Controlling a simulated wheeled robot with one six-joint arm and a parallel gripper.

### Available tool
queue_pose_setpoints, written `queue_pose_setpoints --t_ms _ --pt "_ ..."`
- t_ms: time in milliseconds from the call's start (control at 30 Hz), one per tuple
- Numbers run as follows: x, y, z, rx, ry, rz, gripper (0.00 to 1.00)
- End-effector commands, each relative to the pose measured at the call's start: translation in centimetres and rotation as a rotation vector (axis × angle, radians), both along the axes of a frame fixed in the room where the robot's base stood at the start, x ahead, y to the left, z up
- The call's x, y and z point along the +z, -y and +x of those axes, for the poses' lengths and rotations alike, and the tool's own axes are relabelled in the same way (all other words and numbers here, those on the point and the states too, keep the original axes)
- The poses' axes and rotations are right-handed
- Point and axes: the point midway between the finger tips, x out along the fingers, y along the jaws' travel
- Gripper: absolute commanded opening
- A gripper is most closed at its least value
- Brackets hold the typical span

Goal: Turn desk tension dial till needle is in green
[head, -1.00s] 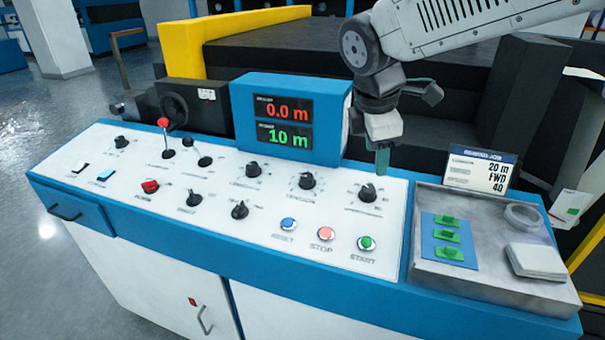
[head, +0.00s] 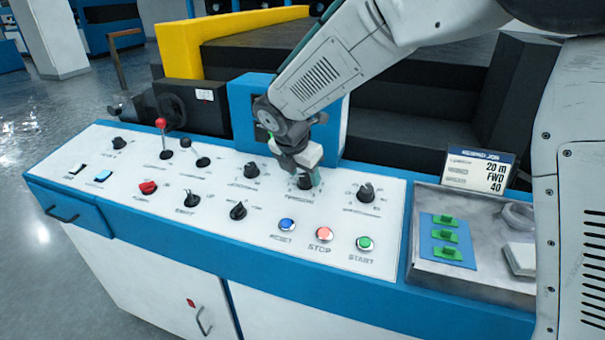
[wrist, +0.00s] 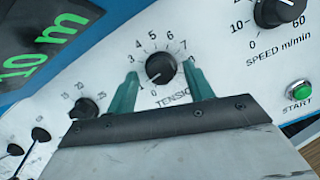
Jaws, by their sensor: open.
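The tension dial (wrist: 161,67) is a black round knob in the wrist view, with a printed scale around it. Its pale pointer mark seems to face lower left, near the low numbers. My gripper (wrist: 160,76) is open, with one green finger on each side of the dial; I cannot tell whether they touch it. In the head view my gripper (head: 306,178) is down at the dial (head: 304,185), partly covering it. No needle or green zone shows in either view.
The speed dial (head: 366,193) stands right of the tension dial, another black knob (head: 251,170) left. Blue, red and green buttons (head: 324,234) lie in front. A grey tray (head: 425,275) sits at right.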

Motion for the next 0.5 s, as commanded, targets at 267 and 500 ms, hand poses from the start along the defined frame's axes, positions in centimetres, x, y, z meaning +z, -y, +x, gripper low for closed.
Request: queue_pose_setpoints --t_ms 267,500 --pt "-0.50 0.13 0.19 -0.001 0.000 0.000 0.52" --pt "-0.49 0.10 0.16 -0.001 0.000 0.000 0.07"
